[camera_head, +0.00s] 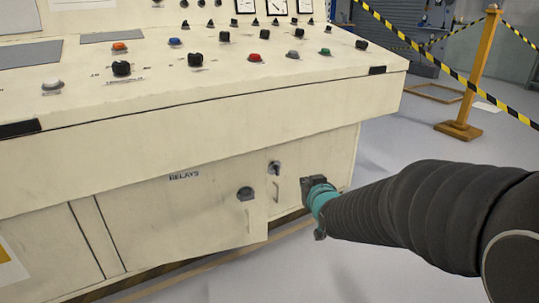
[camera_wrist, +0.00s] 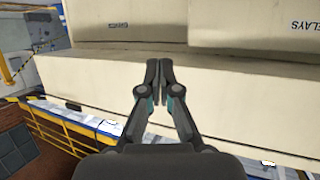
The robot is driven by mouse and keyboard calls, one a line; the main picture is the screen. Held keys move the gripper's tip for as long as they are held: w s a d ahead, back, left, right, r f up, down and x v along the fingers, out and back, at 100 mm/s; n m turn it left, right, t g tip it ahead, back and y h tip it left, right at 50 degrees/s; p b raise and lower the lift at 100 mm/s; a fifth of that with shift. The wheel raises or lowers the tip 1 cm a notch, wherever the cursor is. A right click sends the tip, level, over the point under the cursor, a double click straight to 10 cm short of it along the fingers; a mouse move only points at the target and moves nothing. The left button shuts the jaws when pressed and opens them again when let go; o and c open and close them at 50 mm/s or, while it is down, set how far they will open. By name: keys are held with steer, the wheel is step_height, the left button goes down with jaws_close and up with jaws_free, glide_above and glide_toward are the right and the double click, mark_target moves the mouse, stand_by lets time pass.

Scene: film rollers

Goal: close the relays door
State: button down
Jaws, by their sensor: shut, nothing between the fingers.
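The relays door (camera_head: 165,215) is a cream panel on the front of the console, marked RELAYS. It has a dark round knob (camera_head: 245,193) and a vertical handle (camera_head: 248,219) near its right edge. That edge stands out a little from the cabinet, so the door looks slightly ajar. My gripper (camera_head: 306,187) is to the right of the door's free edge, in front of the neighbouring panel, apart from the handle. In the wrist view my gripper (camera_wrist: 158,65) is shut and empty, and the RELAYS label on the door (camera_wrist: 275,38) shows at upper right.
A neighbouring cream door (camera_head: 292,180) has its own knob and handle. The console top (camera_head: 345,65) with several buttons overhangs the doors. A post (camera_head: 474,70) with striped tape stands at the back right. The grey floor in front is clear.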

steer(key=w+a+f+n+t+y, duration=0.1)
steer(key=w+a+f+t+y, duration=0.15)
steer(key=w+a, duration=0.3)
steer(key=y, duration=0.1)
glide_toward(263, 154)
steer(key=shift+n, duration=0.3)
steer(key=x, duration=0.7)
steer(key=shift+a+f, duration=0.1)
steer(key=shift+f, duration=0.05)
steer(key=shift+w, duration=0.1)
